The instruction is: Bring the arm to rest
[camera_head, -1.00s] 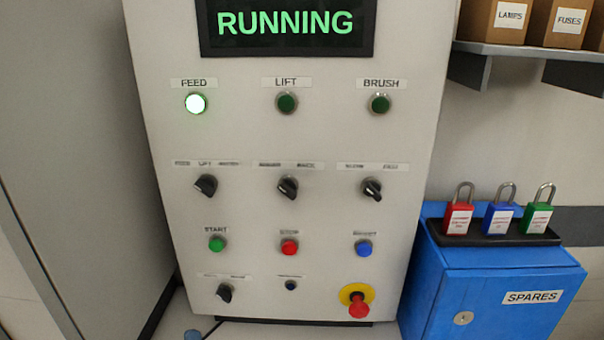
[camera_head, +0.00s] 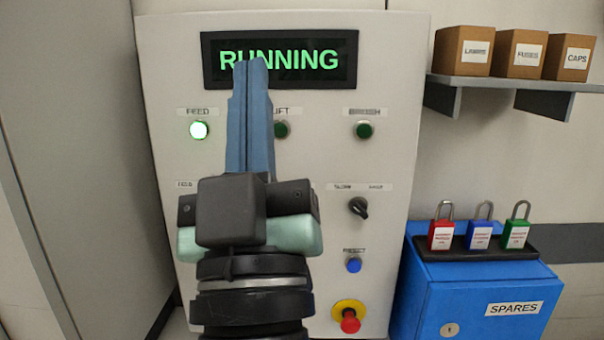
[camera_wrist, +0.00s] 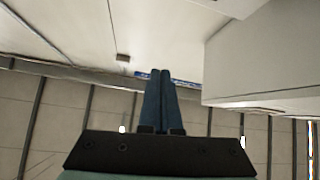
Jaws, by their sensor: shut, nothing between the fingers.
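My gripper (camera_head: 251,70) stands upright in front of the control panel (camera_head: 400,130) in the head view. Its blue fingers are together with nothing between them. In the wrist view the gripper (camera_wrist: 163,75) is also shut and points toward a pale ceiling or wall area. The panel's display (camera_head: 345,55) reads RUNNING. My gripper and wrist hide much of the panel's left and middle controls. A selector knob (camera_head: 358,207), a blue button (camera_head: 354,265) and a red emergency stop (camera_head: 350,321) show at right.
A blue SPARES box (camera_head: 480,285) stands to the right, with red (camera_head: 441,234), blue (camera_head: 480,232) and green (camera_head: 515,233) padlocks on a black tray. A shelf (camera_head: 500,84) above holds three cardboard boxes. A grey cabinet (camera_head: 75,150) flanks the left.

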